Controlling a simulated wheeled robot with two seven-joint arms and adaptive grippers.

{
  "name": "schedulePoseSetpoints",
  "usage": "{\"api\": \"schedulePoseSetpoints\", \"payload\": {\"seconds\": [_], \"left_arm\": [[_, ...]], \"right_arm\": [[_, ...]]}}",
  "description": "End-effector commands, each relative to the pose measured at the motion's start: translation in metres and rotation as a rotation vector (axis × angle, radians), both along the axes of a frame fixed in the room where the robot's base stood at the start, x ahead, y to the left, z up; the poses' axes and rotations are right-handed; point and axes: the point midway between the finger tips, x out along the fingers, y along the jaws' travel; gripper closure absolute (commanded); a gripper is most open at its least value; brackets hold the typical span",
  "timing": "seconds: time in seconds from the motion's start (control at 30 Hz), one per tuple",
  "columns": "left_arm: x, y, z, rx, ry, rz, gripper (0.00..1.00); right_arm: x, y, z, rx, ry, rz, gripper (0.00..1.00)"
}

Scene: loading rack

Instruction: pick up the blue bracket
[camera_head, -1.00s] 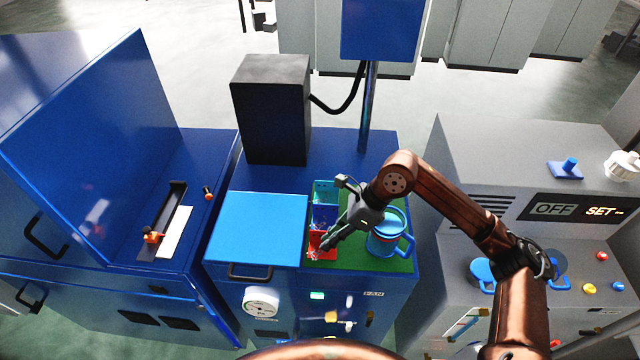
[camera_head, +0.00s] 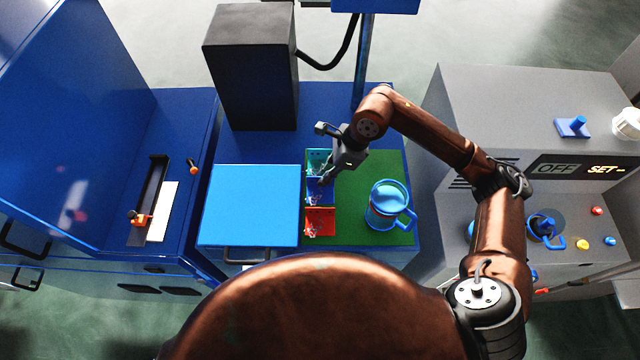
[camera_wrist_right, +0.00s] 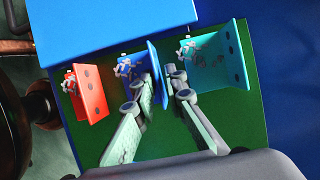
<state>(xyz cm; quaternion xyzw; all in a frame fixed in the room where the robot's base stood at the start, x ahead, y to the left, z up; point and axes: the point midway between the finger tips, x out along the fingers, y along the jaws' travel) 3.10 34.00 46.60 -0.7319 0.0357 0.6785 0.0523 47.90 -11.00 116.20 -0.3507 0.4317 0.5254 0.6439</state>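The blue bracket (camera_head: 314,193) stands on the green mat between a red bracket (camera_head: 320,222) and a teal bracket (camera_head: 316,157). In the right wrist view the blue bracket (camera_wrist_right: 156,72) has its upright plate between the fingertips of my right gripper (camera_wrist_right: 159,80). The fingers are apart, one on each side of the plate; I cannot tell whether either touches it. In the head view my right gripper (camera_head: 326,180) points down at the blue bracket and hides part of it. My left gripper is out of view.
A blue mug with a handle (camera_head: 387,210) stands on the green mat (camera_head: 355,235), right of the brackets. A light blue panel (camera_head: 250,205) lies left of them. A black box (camera_head: 250,70) stands behind. The mat is clear between brackets and mug.

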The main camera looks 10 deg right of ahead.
Motion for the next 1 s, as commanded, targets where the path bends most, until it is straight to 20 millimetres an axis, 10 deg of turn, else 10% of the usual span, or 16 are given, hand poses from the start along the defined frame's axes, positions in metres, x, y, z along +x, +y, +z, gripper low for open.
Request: {"api": "schedulePoseSetpoints", "payload": {"seconds": [0.27, 1.0], "left_arm": [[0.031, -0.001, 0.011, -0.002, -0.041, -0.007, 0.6], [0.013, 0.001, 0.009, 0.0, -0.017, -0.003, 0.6]], "right_arm": [[0.002, 0.01, -0.022, 0.002, 0.0, 0.002, 0.88], [0.003, 0.01, -0.021, 0.002, -0.002, 0.003, 1.0]]}}
